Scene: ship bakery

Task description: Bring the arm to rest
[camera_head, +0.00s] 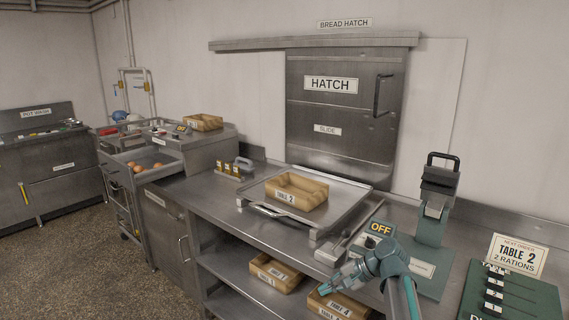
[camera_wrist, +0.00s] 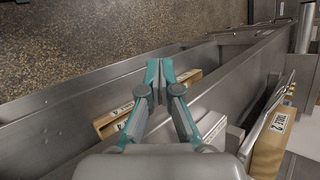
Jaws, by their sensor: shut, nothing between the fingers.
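My teal and grey gripper (camera_head: 330,284) is in front of the counter's front edge, above the lower shelf, at the end of my bent arm. It is shut and empty. In the wrist view its two fingers (camera_wrist: 159,72) meet at the tips, with the shelf and floor beyond. No object of the task's own other than my arm shows.
A wooden box marked TABLE 2 (camera_head: 299,191) sits on a metal tray (camera_head: 342,206) on the counter. Wooden boxes (camera_head: 273,273) stand on the shelf below, one partly behind my gripper. A green device (camera_head: 436,205) and an order board (camera_head: 512,296) stand right. The hatch (camera_head: 341,108) is shut.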

